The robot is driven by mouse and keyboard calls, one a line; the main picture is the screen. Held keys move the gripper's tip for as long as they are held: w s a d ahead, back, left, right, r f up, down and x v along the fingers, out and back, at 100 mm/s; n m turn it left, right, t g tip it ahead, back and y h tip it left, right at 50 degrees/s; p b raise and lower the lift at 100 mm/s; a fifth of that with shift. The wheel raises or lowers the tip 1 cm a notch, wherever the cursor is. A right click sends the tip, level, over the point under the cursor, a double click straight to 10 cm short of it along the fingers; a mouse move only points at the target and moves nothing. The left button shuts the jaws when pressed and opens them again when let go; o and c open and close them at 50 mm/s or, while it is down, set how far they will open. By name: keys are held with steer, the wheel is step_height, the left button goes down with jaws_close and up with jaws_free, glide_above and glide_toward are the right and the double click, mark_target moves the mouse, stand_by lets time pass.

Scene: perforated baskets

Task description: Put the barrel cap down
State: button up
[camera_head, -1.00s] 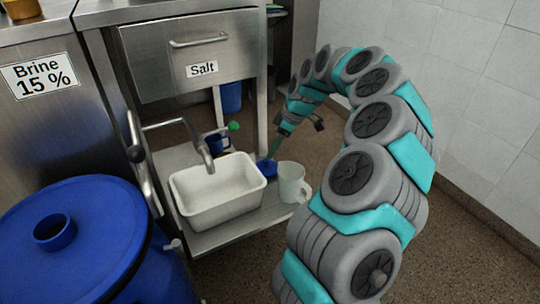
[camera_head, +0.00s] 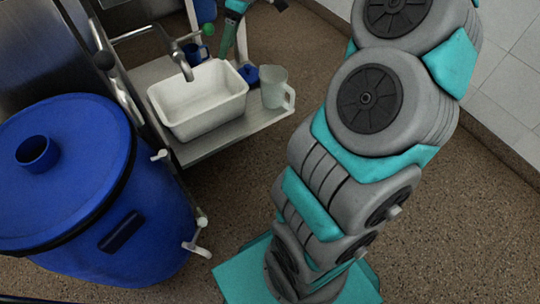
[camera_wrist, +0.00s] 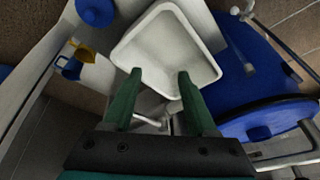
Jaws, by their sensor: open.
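The blue barrel cap (camera_head: 248,74) rests on the steel shelf beside the white basin (camera_head: 198,106) and the pale jug (camera_head: 273,88). In the wrist view a round blue piece at the top left looks like the same cap (camera_wrist: 95,12). My gripper (camera_head: 228,50) is above and slightly left of the cap in the head view, apart from it. In the wrist view its green fingers (camera_wrist: 160,78) are spread, with nothing between them and the white basin beyond. The blue barrel (camera_head: 110,215) stands at left, with an open round neck (camera_head: 36,154) on its lid.
A blue mug (camera_head: 195,52) stands behind the basin; a metal tap (camera_head: 182,62) reaches over it. Small valves (camera_head: 196,246) stick out beside the barrel. The steel shelf (camera_head: 240,130) has a narrow bare front edge. Open floor lies to the right.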

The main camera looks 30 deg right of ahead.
steer(key=s+a+m+g+h, duration=0.1)
steer(key=s+a, duration=0.3)
steer(key=s, duration=0.2)
steer(key=s+a+m+g, duration=0.1)
steer(key=s+a, duration=0.3)
steer(key=s, duration=0.3)
steer(key=s+f+m+g+h, duration=0.1)
steer(key=s+f+m, duration=0.2)
steer(key=s, duration=0.6)
steer(key=s+f+m+h, duration=0.1)
steer(key=s+f+m, duration=0.3)
steer(key=s, duration=0.6)
steer(key=shift+a+g, duration=0.15)
steer(key=shift+g, duration=0.25)
steer(key=shift+s+f, duration=0.1)
steer(key=shift+r+p, duration=0.7)
